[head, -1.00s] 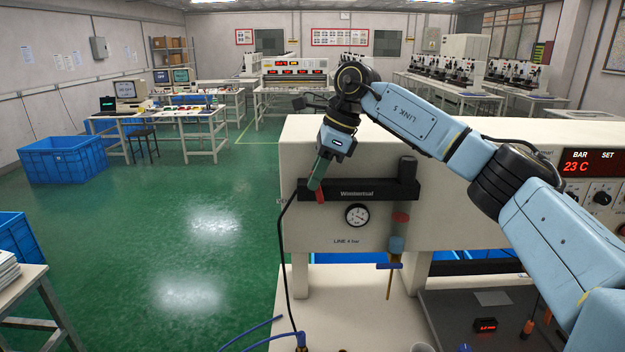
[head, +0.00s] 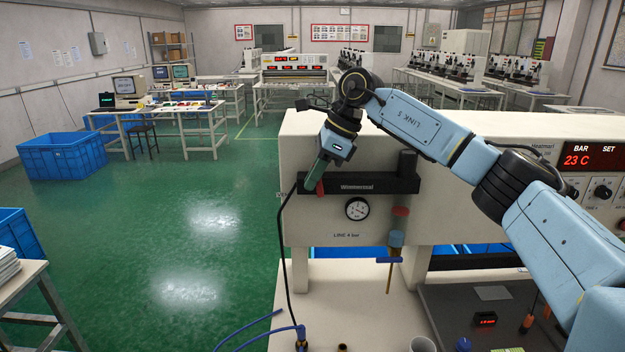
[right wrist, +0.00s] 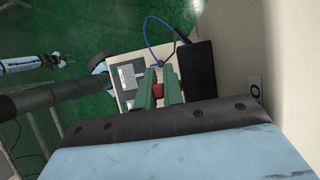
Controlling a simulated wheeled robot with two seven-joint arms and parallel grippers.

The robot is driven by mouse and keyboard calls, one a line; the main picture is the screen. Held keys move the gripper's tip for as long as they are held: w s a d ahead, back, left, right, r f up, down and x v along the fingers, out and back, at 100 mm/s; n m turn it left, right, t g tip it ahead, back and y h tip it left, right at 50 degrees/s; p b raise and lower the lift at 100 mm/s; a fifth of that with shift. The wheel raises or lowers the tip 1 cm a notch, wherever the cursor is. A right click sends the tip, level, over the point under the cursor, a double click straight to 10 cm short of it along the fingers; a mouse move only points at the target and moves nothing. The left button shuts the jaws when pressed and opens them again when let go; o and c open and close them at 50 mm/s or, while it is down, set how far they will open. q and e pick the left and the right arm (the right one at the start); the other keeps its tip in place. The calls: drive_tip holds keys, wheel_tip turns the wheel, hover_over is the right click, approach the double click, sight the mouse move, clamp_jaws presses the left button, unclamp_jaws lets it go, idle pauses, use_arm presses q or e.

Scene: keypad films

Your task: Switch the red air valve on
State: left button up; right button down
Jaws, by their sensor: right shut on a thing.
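The red air valve (head: 320,187) is a small red handle at the left end of a black bar on the front of a cream machine. My right gripper (head: 310,186) reaches it from above, its green fingers tilted down to the left. In the right wrist view the two green fingers (right wrist: 159,92) are shut on the red handle (right wrist: 158,90). The fingers hide much of the handle in the head view. My left gripper does not show in the head view.
A round gauge (head: 357,209) sits below the black bar (head: 385,185). A black cable and blue hoses run down the machine's left side. Green floor is open at the left.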

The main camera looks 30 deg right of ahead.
drive_tip(key=shift+s+d+f+t+y+b, duration=0.2)
drive_tip(key=shift+t+y+b, duration=0.2)
drive_tip(key=shift+y+b, duration=0.3)
drive_tip(key=shift+r, duration=0.25)
drive_tip(key=c, duration=1.8)
unclamp_jaws()
drive_tip(key=b+v, duration=0.1)
drive_tip(key=v, duration=1.2)
drive_tip(key=shift+s+d, duration=0.2)
drive_tip(key=shift+d, duration=0.1)
